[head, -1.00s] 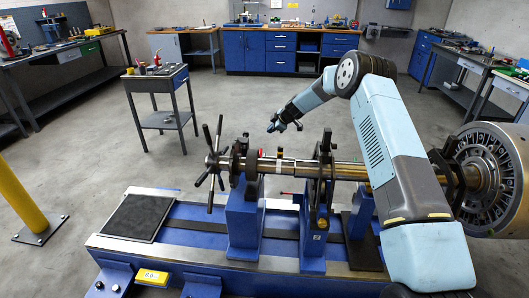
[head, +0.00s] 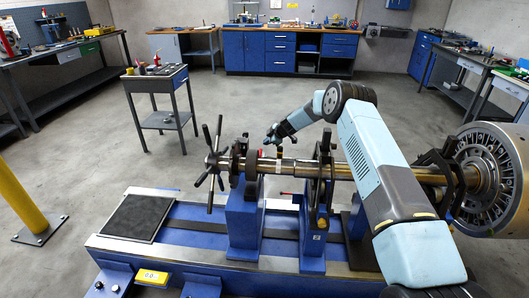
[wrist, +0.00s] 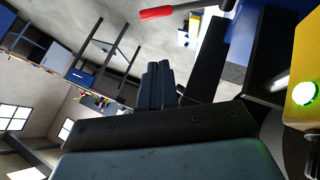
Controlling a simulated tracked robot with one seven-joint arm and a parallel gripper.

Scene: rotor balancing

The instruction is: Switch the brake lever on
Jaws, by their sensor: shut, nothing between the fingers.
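The brake lever (wrist: 157,12) shows as a red grip on a grey rod at the top of the wrist view, apart from my fingers. In the head view, a small red bar (head: 287,193) sticks out low between the two blue pedestals; I cannot tell whether it is the same lever. My gripper (head: 266,147) is beyond the rotor shaft (head: 300,167), pointing down near the left pedestal, partly hidden by the rotor parts. In the wrist view my gripper (wrist: 158,75) has its dark fingers together, with nothing between them.
A blue pedestal (head: 243,222) and a second one (head: 313,240) carry the shaft. A spoked handwheel (head: 214,165) is at its left end. A yellow housing (wrist: 308,55) with a lit green lamp (wrist: 303,93) is at the right of the wrist view.

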